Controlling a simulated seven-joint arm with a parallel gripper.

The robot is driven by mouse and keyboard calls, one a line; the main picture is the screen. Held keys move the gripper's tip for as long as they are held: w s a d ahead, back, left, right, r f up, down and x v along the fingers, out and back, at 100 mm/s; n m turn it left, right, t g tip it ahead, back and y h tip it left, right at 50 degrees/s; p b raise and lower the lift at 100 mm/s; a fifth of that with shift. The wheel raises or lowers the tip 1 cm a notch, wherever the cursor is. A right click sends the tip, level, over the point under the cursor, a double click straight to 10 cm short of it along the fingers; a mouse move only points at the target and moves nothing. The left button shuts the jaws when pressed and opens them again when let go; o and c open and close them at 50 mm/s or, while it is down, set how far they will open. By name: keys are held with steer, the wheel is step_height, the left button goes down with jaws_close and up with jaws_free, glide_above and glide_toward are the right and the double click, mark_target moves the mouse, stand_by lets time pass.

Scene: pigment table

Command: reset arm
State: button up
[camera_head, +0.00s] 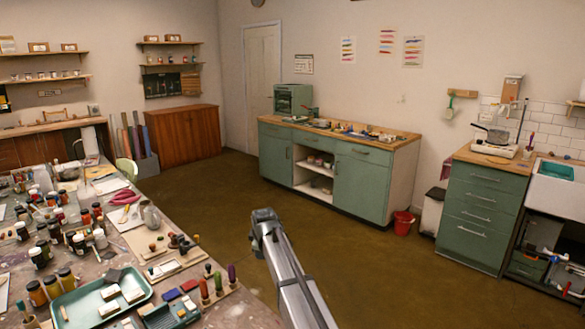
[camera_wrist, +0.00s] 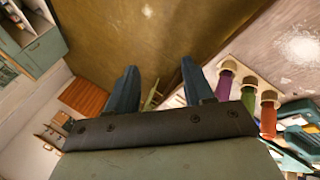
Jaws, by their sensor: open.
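My arm reaches up from the bottom middle of the head view, beside the right edge of the pigment table (camera_head: 205,315). The fingers are not clear in the head view. In the wrist view my gripper (camera_wrist: 162,88) shows two blue-grey fingers spread apart, with nothing between them. Beyond the fingers lie the brown floor (camera_wrist: 120,35) and the table's edge. Three upright tools with purple, green and orange handles stand in a wooden rack just right of the fingers; the purple handle (camera_wrist: 224,85) is nearest to them. I see no contact.
A green tray (camera_head: 85,305) with white blocks and many pigment jars (camera_head: 62,275) crowd the table. Green cabinets (camera_head: 360,185) stand across the room, with a red bucket (camera_head: 403,220) beside them. The floor (camera_head: 370,270) between is clear.

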steer(key=d+f+m+h, duration=0.1)
steer(key=d+f, duration=0.2)
steer(key=d, duration=0.4)
steer(key=d+f+m, duration=0.2)
steer(key=d+f, duration=0.2)
steer(key=d, duration=0.3)
steer(key=s+d+f+m, duration=0.2)
steer(key=s+d+f, duration=0.3)
steer(key=f, duration=0.5)
steer(key=s+d+f+m+g, duration=0.2)
steer(key=s+d+f+g, duration=0.1)
steer(key=s+f, duration=0.75)
steer(key=s+d+f+m+g, duration=0.2)
steer(key=s+f+g, duration=0.1)
steer(key=s+f, duration=0.8)
steer(key=s+d+f+m+g, duration=0.1)
steer(key=s+f+m+g, duration=0.1)
steer(key=s, duration=1)
steer(key=s+d+f+m+g, duration=0.1)
steer(key=s+f, duration=0.3)
steer(key=s, duration=0.8)
steer(key=s+d+f+m+g, duration=0.1)
steer(key=s+f+m+g, duration=0.2)
steer(key=s, duration=0.9)
steer(key=shift+s+d+f+m+g, duration=0.3)
steer(key=shift+s+m+g, duration=0.1)
steer(key=shift+g, duration=0.1)
